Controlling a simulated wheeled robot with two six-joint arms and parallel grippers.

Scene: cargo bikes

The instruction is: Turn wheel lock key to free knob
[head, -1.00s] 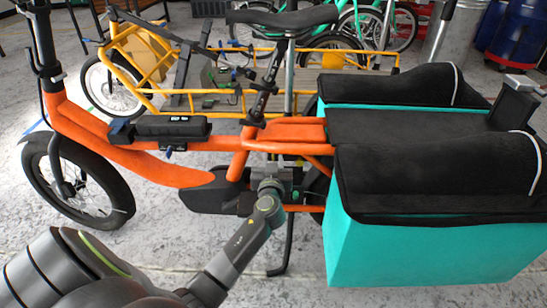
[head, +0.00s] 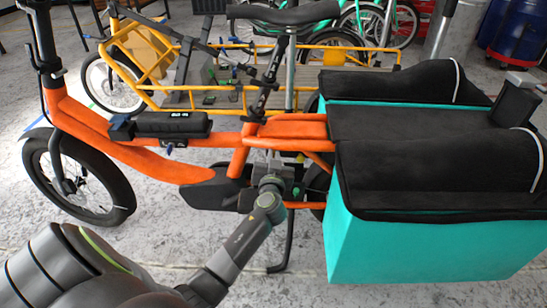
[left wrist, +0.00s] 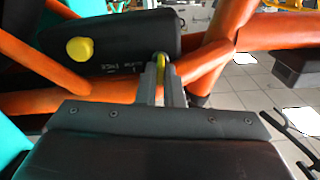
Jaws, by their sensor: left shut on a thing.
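The wheel lock key (left wrist: 161,66) is a small yellow-green piece held upright between the fingertips of my left gripper (left wrist: 161,78) in the left wrist view. The gripper is shut on it, against a black housing (left wrist: 120,62) with small lettering. A round yellow knob (left wrist: 79,49) sits on the same housing, left of the key and apart from the fingers. In the head view my left gripper (head: 290,175) is at the orange bike's frame (head: 185,168), below the seat; the key is too small to tell there. My right gripper is not in view.
Orange frame tubes (left wrist: 192,76) pass close to the fingers. A teal cargo box (head: 400,245) with black covers stands right of my left arm. A yellow cargo bike (head: 215,110) is behind. The grey floor in front of the bike is clear.

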